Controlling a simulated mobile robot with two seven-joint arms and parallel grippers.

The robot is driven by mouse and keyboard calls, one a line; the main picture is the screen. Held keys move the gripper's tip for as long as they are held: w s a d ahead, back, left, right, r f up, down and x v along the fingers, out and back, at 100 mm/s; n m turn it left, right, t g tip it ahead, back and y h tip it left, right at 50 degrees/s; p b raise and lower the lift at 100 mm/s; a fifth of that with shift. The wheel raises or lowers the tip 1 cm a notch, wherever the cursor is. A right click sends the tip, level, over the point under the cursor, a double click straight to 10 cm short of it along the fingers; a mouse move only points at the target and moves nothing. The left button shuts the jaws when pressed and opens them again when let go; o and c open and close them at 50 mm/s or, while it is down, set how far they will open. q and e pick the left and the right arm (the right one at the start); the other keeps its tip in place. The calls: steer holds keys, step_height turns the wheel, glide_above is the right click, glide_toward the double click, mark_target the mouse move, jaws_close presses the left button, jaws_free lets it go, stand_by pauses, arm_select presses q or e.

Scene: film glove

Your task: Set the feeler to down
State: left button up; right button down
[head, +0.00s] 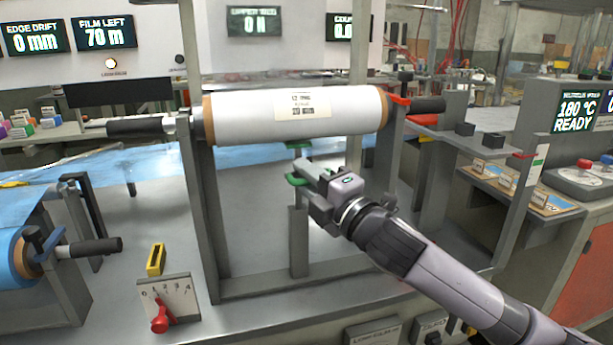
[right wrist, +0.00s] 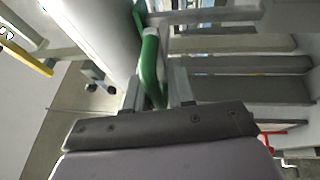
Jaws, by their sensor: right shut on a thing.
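The feeler is a green part on a grey post (head: 299,240) below the white film roll (head: 240,118). Its upper green piece (head: 299,145) sits close under the roll; I cannot tell whether it touches. A green handle (head: 295,180) sticks out lower down. My right gripper (head: 312,178) comes from the right and is shut on this handle. In the right wrist view, the green handle (right wrist: 150,65) runs between the two fingers (right wrist: 157,92). The fingers partly hide it. My left gripper is not in view.
A red-knobbed dial lever (head: 160,318) and yellow block (head: 156,260) stand front left. A blue film roll (head: 20,262) is at far left.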

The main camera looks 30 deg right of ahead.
step_height(320, 180, down, 9)
steer(key=b, duration=0.5)
steer(key=shift+r, duration=0.1)
steer(key=c, duration=1.2)
jaws_free()
steer(key=shift+o, duration=0.2)
steer(key=a+v, duration=0.1)
steer(key=v, duration=0.6)
steer(key=shift+d, duration=0.45)
steer(key=shift+s, duration=0.15)
